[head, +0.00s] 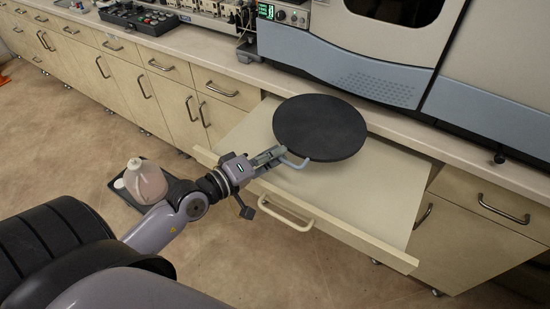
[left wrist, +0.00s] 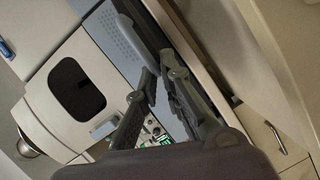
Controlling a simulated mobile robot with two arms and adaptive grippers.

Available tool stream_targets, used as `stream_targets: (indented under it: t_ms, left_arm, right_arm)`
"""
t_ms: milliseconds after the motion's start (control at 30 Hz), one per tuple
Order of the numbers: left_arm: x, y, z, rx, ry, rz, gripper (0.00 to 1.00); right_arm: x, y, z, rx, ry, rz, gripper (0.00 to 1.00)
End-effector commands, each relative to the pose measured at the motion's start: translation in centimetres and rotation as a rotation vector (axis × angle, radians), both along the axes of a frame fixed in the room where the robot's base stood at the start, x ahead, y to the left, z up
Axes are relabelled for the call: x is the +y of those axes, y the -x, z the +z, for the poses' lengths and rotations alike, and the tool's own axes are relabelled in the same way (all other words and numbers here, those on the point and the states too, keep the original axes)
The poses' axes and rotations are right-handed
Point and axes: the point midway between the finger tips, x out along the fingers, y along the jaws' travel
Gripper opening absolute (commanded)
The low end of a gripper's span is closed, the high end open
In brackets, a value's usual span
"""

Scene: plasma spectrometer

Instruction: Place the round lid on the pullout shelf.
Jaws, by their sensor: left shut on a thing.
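The round lid (head: 320,127) is a flat dark disc with a pale blue-grey handle (head: 296,162) at its near edge. It is in the head view, over the back part of the pullout shelf (head: 370,200), and overlaps the counter's front edge in the picture. I cannot tell whether it touches the shelf. My left gripper (head: 278,157) is shut on the lid's handle at the near left side of the disc. My right gripper is not in view.
The shelf is pulled out from the cabinets, with a front handle (head: 286,213); its right and front areas are bare. The grey-blue spectrometer (head: 370,60) stands on the counter behind the lid. A jug (head: 145,180) sits on a dark tray on the floor at left.

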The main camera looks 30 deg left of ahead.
Motion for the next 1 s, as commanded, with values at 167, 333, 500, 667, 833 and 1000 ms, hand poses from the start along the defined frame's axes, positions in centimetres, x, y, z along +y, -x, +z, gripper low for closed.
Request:
stream_targets:
  t_ms: [167, 333, 500, 667, 833, 1000]
  left_arm:
    - [0.0, 0.0, -1.1, -0.004, -0.002, 0.000, 0.00]
    - [0.0, 0.0, -1.1, -0.005, -0.002, 0.001, 0.00]
    - [0.0, 0.0, -1.6, -0.004, -0.001, 0.000, 0.00]
    - [0.0, 0.0, -2.1, -0.004, -0.001, 0.000, 0.00]
    - [0.0, 0.0, -2.3, -0.002, -0.001, 0.000, 0.11]
    - [0.0, 0.0, -2.3, -0.002, -0.001, 0.000, 0.22]
  right_arm:
    - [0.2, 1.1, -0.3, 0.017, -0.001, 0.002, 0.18]
    - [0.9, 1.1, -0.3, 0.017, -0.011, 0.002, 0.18]
    - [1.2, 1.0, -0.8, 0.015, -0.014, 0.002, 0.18]
    - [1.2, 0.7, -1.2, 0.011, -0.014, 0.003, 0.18]
    - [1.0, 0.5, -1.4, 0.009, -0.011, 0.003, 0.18]
    - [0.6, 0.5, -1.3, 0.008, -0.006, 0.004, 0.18]
